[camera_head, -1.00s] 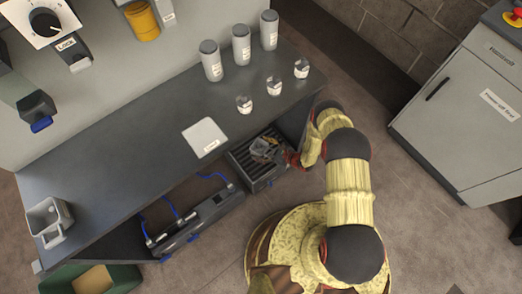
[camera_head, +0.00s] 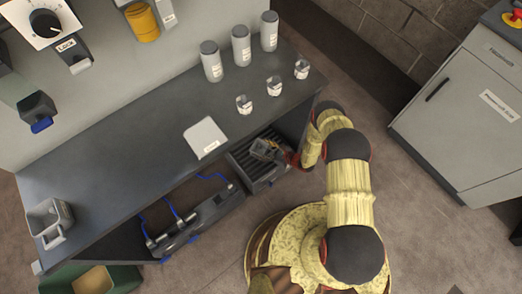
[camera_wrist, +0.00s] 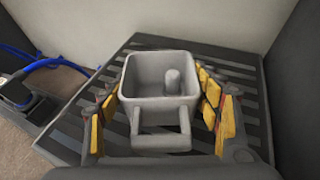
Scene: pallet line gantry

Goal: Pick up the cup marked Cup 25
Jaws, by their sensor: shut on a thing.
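A grey square cup (camera_wrist: 152,106) with a bar handle at its near side and a round post inside stands upright in the wrist view. No marking on it can be read. My gripper (camera_wrist: 160,96) has its yellow-padded fingers closed on the cup's left and right sides. The cup is at the dark slatted rack (camera_wrist: 255,108); whether its base touches the slats cannot be told. In the head view my gripper (camera_head: 266,150) reaches into the rack below the bench, and the cup there is small and partly hidden.
A similar grey cup (camera_head: 48,224) stands at the bench's left end. The dark bench (camera_head: 120,160) overhangs beside the rack and carries a white plate (camera_head: 205,138), grey canisters (camera_head: 241,46) and small white-labelled pieces (camera_head: 274,86). Side walls (camera_wrist: 292,85) close in the rack.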

